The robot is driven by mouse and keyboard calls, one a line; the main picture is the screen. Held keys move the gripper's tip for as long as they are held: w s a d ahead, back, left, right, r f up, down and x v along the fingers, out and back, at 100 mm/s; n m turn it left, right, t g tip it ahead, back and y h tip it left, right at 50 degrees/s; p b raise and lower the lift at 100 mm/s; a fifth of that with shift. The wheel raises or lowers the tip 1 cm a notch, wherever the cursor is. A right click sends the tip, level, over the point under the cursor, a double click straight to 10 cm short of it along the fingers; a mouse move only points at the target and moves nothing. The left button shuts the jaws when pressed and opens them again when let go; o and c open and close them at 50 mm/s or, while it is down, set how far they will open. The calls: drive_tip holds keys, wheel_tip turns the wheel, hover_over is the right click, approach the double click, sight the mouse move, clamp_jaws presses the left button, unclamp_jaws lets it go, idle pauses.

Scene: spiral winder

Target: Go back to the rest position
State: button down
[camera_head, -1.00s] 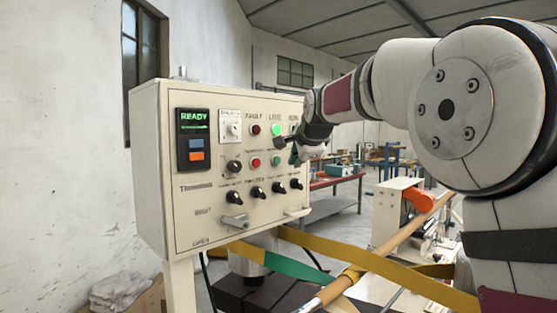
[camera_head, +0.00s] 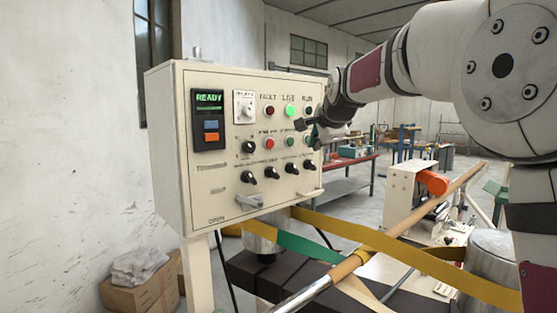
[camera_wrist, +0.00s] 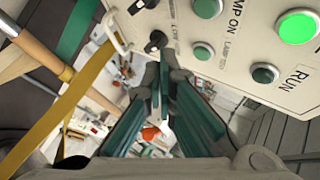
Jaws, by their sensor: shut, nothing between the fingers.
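My gripper (camera_head: 306,130) is shut and empty in front of the right side of the cream control panel (camera_head: 240,210). In the wrist view its dark green fingers (camera_wrist: 162,88) point past the panel's edge, and contact with it cannot be told. The panel's small screen (camera_head: 208,98) reads READY. The LIVE lamp (camera_head: 290,111) is lit green. The RUN lamp (camera_head: 308,110) is dark, and in the wrist view it (camera_wrist: 265,73) is also unlit. The gripper covers part of the panel's right edge.
A yellow strip (camera_head: 350,232) and a green strip (camera_head: 305,247) run to a wooden rod (camera_head: 425,215) below the panel. A machine with an orange part (camera_head: 433,182) stands to the right. A cardboard box (camera_head: 140,296) sits at lower left.

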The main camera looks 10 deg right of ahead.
drive_tip(key=s+f+n+g, duration=0.2)
drive_tip(key=s+f+n, duration=0.3)
drive_tip(key=s, duration=0.9)
drive_tip(key=s+a+f+n+g+b, duration=0.1)
drive_tip(key=s+f+n, duration=0.5)
drive_tip(key=s, duration=0.9)
drive_tip(key=s+f+n+g, duration=0.2)
drive_tip(key=s+f+n, duration=0.3)
drive_tip(key=s, duration=0.9)
wheel_tip(320, 180, down, 4)
drive_tip(key=shift+s+a+r+n+g+b, duration=0.15)
drive_tip(key=shift+s+a+n+g+b, duration=0.15)
drive_tip(key=shift+g, duration=0.1)
